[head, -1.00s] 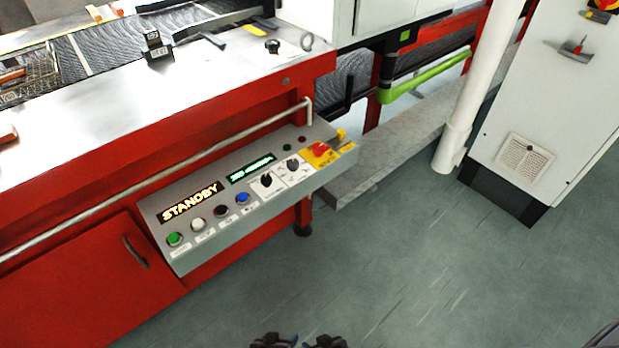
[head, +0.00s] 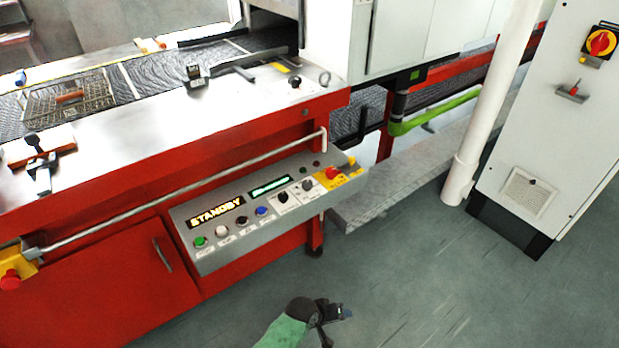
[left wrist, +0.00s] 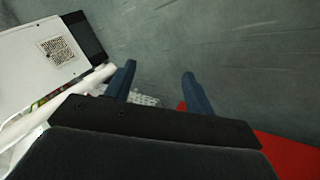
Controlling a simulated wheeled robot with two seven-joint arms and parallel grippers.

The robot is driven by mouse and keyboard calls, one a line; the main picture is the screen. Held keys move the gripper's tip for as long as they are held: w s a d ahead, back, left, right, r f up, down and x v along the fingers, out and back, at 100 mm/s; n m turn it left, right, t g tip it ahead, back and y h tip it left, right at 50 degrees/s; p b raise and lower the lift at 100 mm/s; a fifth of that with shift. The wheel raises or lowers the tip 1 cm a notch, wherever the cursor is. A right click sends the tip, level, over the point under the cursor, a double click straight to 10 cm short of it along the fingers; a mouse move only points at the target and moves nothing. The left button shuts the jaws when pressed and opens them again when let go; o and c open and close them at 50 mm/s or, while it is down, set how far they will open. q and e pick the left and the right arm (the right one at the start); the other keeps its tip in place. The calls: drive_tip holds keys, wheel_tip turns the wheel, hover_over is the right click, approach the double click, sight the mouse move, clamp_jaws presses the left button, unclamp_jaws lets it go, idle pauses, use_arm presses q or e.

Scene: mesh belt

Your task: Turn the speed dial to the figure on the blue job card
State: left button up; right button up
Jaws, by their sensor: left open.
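I cannot make out a blue job card. My left gripper (head: 338,312) is low over the floor in front of the panel, apart from it. In the left wrist view its two fingers (left wrist: 158,78) are spread with nothing between them. My right gripper is not in view.
The panel has an amber STANDBY display (head: 216,212), a green display (head: 269,187), several push buttons and a red emergency stop (head: 333,173) on yellow. A rail (head: 190,193) runs above it. A white post (head: 480,130) and cabinet (head: 545,120) stand right. Floor in front is clear.

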use_arm(q)
drive_tip(key=w+d+r+n+g+p, duration=0.1)
drive_tip(key=w+d+r+g+p, duration=0.15)
drive_tip(key=w+r, duration=0.6)
wheel_tip(320, 180, up, 27)
drive_tip(key=n+g+y+p, duration=0.1)
drive_tip(key=n+y+p, duration=0.6)
drive_tip(key=n+p, duration=0.1)
hover_over(307, 183)
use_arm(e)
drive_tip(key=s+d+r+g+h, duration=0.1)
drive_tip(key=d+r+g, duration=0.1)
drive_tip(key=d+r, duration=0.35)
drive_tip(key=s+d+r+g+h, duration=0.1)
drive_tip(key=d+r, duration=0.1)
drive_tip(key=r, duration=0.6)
use_arm(q)
drive_tip(key=shift+w+f+p, duration=0.1)
drive_tip(key=shift+f+p, duration=0.75)
drive_tip(key=shift+f, duration=3.05)
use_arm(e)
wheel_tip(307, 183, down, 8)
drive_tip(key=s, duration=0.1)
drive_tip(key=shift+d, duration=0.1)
use_arm(q)
drive_tip(key=c, duration=1)
